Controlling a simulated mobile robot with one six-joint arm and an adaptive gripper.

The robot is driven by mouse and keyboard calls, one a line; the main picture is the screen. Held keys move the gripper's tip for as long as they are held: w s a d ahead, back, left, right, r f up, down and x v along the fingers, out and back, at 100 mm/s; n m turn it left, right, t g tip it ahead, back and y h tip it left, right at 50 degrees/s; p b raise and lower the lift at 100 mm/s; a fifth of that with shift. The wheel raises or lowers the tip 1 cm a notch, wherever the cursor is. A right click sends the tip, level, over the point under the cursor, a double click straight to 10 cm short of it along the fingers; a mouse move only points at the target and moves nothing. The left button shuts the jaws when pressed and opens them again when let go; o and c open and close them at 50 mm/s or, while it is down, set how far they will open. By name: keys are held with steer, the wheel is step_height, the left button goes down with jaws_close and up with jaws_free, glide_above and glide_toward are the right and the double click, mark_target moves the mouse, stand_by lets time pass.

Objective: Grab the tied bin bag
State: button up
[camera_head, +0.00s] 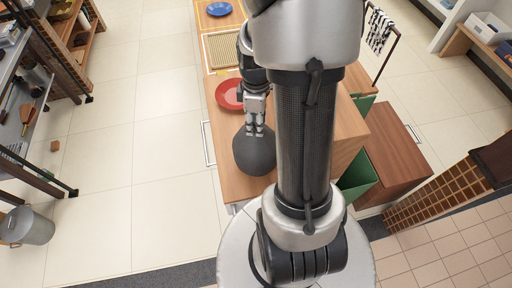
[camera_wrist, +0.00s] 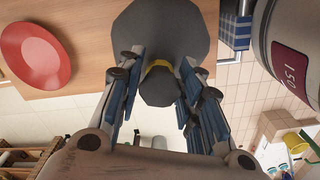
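The tied bin bag (camera_head: 254,152) is a dark grey, rounded bag standing on the near end of the wooden counter. The wrist view shows its body (camera_wrist: 160,27) with a yellow tie (camera_wrist: 157,66) around the neck and a dark knot end facing my gripper. My gripper (camera_head: 256,131) points down at the top of the bag. In the wrist view my gripper (camera_wrist: 161,66) has one finger on each side of the tied neck. The gaps beside the neck are narrow, and I cannot tell whether the fingers press on it.
A red plate (camera_head: 229,94) lies on the counter (camera_head: 232,183) just beyond the bag; a blue plate (camera_head: 219,9) is farther back. A green bin (camera_head: 357,178) stands right of the counter. A metal bucket (camera_head: 28,226) is at the far left. The tiled floor left of the counter is mostly clear.

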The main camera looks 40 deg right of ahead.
jaws_close()
stand_by(0.6)
